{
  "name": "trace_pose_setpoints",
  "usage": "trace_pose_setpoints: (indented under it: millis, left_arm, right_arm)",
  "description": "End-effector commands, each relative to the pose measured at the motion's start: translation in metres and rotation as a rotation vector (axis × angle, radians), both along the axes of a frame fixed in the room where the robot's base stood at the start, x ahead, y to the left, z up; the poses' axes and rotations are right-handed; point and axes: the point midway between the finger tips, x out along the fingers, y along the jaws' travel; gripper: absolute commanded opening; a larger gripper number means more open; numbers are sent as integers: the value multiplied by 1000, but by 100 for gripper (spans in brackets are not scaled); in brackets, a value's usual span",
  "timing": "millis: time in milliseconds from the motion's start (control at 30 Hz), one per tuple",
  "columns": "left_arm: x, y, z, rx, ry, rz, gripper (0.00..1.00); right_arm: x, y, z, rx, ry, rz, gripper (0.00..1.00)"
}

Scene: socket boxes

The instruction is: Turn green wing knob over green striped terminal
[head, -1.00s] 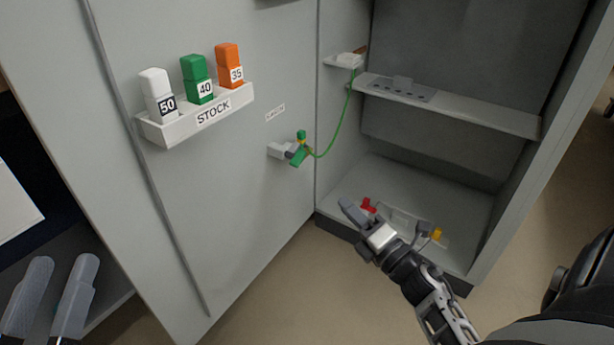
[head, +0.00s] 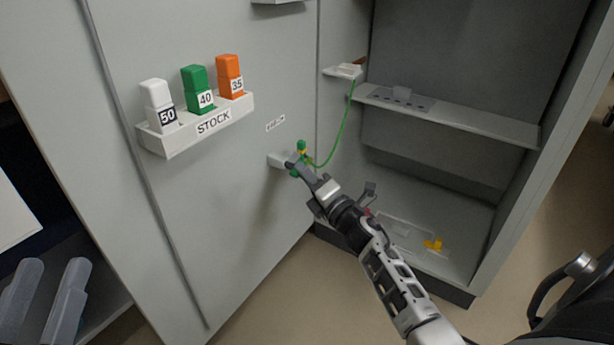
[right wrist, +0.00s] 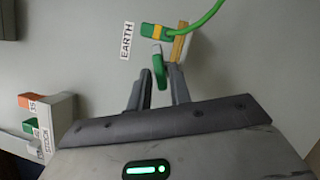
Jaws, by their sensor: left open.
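The green wing knob (right wrist: 159,66) sits on the socket mount on the grey panel, just below the green and yellow striped terminal (right wrist: 156,32) with its green cable. In the head view the striped terminal (head: 301,147) shows above my right gripper (head: 302,167), which hides most of the knob. In the right wrist view my right gripper (right wrist: 159,72) is open, its fingers on either side of the knob with a small gap visible. My left gripper (head: 52,266) is open and empty at the lower left, far from the knob.
An EARTH label (right wrist: 127,41) is beside the terminal. A STOCK rack (head: 178,138) holds white, green and orange blocks on the panel. The open cabinet has a shelf (head: 480,121); a yellow wing piece (head: 433,244) and a red piece lie at its bottom.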

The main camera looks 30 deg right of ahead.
Motion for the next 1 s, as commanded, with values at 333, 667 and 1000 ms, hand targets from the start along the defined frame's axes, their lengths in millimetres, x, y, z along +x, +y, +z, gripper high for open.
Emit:
trace_pose_setpoints:
  millis: [333, 667, 1000]
  left_arm:
    - [0, 0, 1, 3, -3, -3, 41]
    - [-11, -4, -35, -77, 359, -39, 41]
    - [-26, 1, -71, 91, 589, 14, 41]
  right_arm:
    - [0, 0, 0, 0, 0, 0, 0]
    - [-1, 0, 10, 110, 50, 1, 0]
    - [-1, 0, 9, 388, 170, -2, 0]
